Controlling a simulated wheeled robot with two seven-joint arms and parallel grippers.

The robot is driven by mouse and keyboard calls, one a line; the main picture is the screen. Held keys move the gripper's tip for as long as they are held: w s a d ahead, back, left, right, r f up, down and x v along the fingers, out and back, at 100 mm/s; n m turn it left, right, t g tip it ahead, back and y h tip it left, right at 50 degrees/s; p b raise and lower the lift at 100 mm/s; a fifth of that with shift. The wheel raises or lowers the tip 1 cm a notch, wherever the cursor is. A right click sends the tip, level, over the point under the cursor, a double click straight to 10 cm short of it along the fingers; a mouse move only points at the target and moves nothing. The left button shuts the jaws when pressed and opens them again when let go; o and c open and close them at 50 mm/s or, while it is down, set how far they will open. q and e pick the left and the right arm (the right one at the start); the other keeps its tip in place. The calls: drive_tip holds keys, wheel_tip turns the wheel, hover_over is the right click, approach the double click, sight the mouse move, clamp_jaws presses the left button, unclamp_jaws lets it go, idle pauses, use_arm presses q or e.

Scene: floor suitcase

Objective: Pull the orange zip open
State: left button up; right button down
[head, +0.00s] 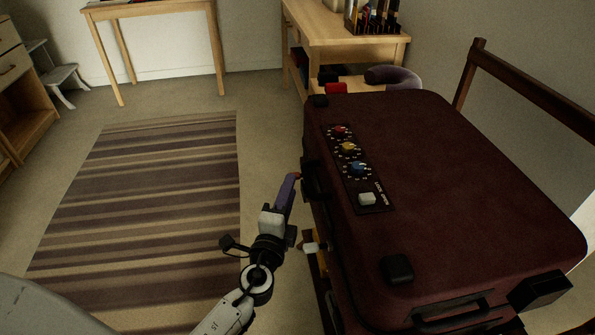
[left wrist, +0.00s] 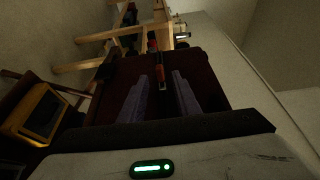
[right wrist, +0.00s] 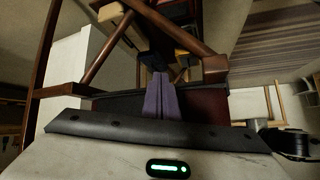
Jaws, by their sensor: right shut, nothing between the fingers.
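The maroon suitcase (head: 450,190) lies flat, with a panel of coloured dials (head: 357,168) on top. My left gripper (head: 292,182) is at its left side, near the dark side handle (head: 313,182). A small orange tip, probably the zip pull (head: 298,175), shows by the fingertips. In the left wrist view an orange-red piece (left wrist: 163,74) shows between the two spread purple fingers (left wrist: 160,92), with space on both sides. My right gripper (right wrist: 161,92) shows in the right wrist view with its purple fingers together and empty, in front of the suitcase's dark red side (right wrist: 205,102).
A wooden rail (head: 530,85) stands behind the suitcase at the right. A yellow object (head: 322,262) sits low beside the suitcase; a yellow-framed case (left wrist: 38,110) shows in the left wrist view. A wooden bench (head: 345,30) stands behind. The striped rug (head: 150,200) is clear.

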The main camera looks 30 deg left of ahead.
use_arm(q)
drive_tip(key=x, duration=0.9)
drive_tip(key=shift+w+b, duration=0.3)
drive_tip(key=shift+a, duration=0.1)
clamp_jaws()
